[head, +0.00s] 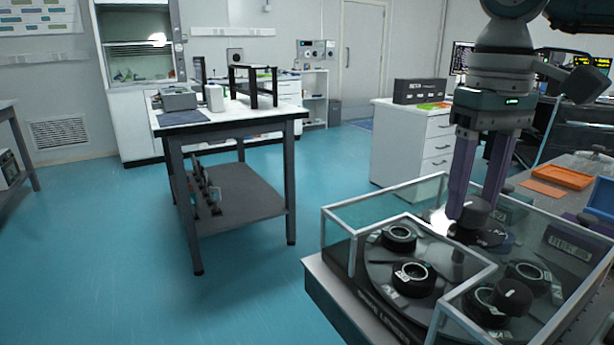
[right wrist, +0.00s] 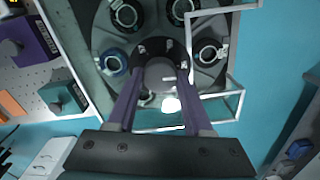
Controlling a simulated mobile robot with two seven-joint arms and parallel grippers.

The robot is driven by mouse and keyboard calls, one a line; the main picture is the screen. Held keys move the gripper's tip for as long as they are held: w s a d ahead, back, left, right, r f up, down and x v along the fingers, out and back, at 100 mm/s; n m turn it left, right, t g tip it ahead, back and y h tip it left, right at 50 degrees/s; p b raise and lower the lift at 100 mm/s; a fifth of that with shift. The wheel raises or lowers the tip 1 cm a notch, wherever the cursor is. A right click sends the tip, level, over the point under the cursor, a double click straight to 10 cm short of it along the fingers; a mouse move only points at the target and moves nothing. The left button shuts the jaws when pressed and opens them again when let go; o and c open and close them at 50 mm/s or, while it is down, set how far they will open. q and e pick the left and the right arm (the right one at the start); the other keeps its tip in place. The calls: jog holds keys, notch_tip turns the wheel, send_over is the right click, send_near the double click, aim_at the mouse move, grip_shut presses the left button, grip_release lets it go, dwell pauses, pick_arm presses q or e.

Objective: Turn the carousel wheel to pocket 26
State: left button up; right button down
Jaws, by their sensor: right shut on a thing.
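The carousel wheel (head: 374,273) is a grey disc inside a clear-walled case, with several black ring-shaped pockets (head: 414,278) around it. It also shows from above in the right wrist view (right wrist: 152,38). Small pale labels sit by the pockets, too small to read. My right gripper (head: 474,213) points down at the wheel's back part, its purple fingers on either side of a dark round knob (head: 477,208). In the right wrist view the fingers close on this knob (right wrist: 160,74). The fingertips are partly hidden. My left gripper is not in view.
Clear case walls (head: 385,208) with pale metal edges stand around the wheel, close to my right gripper. Another dark knob (head: 514,292) stands at the front right. An orange tray (head: 562,177) lies behind right. A dark-framed table (head: 232,125) stands at left, with open floor between.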

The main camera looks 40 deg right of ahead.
jog(key=shift+n, duration=0.5)
dwell(0.3)
jog(key=shift+c, duration=1.5)
grip_release()
notch_tip(320, 180, up, 10)
jog(key=p, duration=0.1)
